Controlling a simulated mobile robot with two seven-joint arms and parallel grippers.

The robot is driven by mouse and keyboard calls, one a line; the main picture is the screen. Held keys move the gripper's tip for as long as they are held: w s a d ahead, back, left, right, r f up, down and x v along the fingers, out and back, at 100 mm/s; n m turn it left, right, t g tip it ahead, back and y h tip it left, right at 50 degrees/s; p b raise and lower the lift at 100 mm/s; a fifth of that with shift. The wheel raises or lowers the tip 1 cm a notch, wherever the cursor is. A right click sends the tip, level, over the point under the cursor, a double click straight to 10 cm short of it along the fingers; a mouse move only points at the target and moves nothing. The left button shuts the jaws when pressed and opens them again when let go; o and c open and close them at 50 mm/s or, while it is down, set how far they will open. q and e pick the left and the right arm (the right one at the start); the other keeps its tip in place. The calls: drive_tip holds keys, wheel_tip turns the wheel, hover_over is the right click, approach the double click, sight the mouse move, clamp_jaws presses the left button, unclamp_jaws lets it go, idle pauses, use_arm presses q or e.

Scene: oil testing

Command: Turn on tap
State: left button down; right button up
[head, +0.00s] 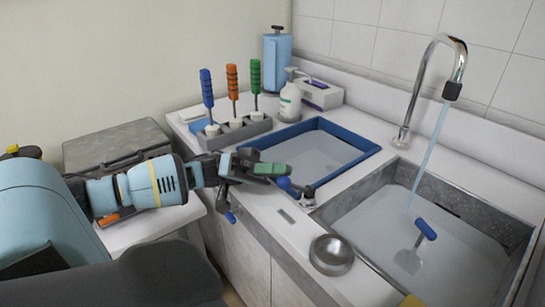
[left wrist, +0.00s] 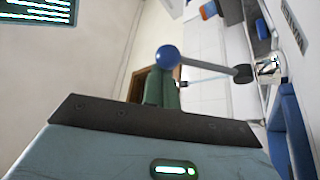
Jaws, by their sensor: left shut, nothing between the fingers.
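The chrome tap (head: 435,85) arches over the grey sink (head: 350,212), and a thin stream of water runs from its dark nozzle into the sink. My left gripper (head: 275,170) has green fingertips and is shut and empty, close beside the knob. In the left wrist view, the blue knob (left wrist: 167,57) shows right by the green fingers (left wrist: 160,92); I cannot tell whether they touch. My right gripper is not in view.
A blue-rimmed basin (head: 368,154) lies behind the gripper. A rack (head: 235,130) with blue, orange and green handled tools stands behind it, near a soap bottle (head: 290,101). A metal bowl (head: 331,254) sits on the front counter. A blue-handled object (head: 426,229) stands in the sink.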

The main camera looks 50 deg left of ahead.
use_arm(q)
drive_tip(key=v, duration=0.2)
drive_tip(key=shift+a+f+b, duration=0.25)
drive_tip(key=shift+a+b, duration=0.05)
drive_tip(key=shift+b, duration=0.05)
drive_tip(key=s+a, duration=0.3)
drive_tip(key=a, duration=0.8)
drive_tip(key=shift+s+a+b, duration=0.3)
drive_tip(key=shift+a+b, duration=0.1)
